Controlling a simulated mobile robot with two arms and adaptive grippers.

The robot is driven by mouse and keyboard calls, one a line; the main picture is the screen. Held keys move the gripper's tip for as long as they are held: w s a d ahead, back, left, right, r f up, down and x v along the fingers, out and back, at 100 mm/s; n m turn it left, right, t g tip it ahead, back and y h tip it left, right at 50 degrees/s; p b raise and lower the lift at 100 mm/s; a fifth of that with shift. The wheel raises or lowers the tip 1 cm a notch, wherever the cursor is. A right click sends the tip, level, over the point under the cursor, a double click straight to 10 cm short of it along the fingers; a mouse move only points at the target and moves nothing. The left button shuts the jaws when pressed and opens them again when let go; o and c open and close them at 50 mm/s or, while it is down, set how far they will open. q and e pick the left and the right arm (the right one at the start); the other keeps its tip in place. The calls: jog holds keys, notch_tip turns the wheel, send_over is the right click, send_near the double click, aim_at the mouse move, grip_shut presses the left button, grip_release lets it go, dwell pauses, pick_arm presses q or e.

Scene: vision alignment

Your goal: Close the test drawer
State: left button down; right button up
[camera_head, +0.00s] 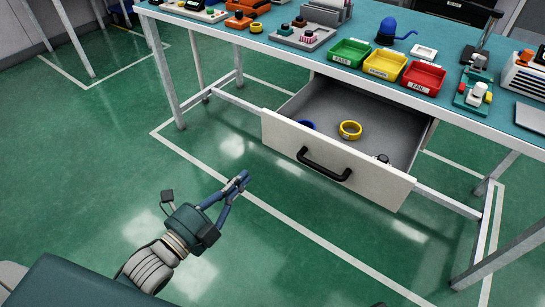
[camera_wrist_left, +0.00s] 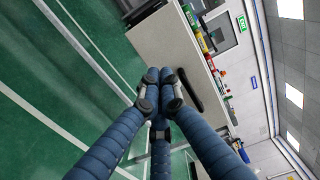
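The test drawer (camera_head: 350,158) under the workbench is pulled open. It has a pale front and a black bar handle (camera_head: 324,165). A yellow ring (camera_head: 350,130), a blue ring (camera_head: 307,125) and a small dark-and-white item (camera_head: 381,158) lie inside. My left gripper (camera_head: 241,180) is in front and to the left of the drawer front, apart from it, with its blue fingers together and nothing visible between them. In the left wrist view, the closed fingertips (camera_wrist_left: 158,92) appear beside the black handle (camera_wrist_left: 190,95) on the drawer front (camera_wrist_left: 165,42). My right gripper is out of view.
The bench top (camera_head: 230,32) holds green (camera_head: 350,52), yellow (camera_head: 385,64) and red (camera_head: 424,77) trays and several tools. Metal bench legs (camera_head: 163,75) and a low rail (camera_head: 448,201) flank the drawer. The green floor in front is clear, with white lines.

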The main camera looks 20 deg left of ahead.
aim_at(280, 140)
pick_arm(q)
jog(key=b+x, duration=0.1)
jog(key=x, duration=1.2)
jog(key=shift+a+f+b, duration=0.1)
jog(key=shift+b, duration=0.25)
jog(key=shift+w+d, duration=0.2)
jog(key=shift+w, duration=0.2)
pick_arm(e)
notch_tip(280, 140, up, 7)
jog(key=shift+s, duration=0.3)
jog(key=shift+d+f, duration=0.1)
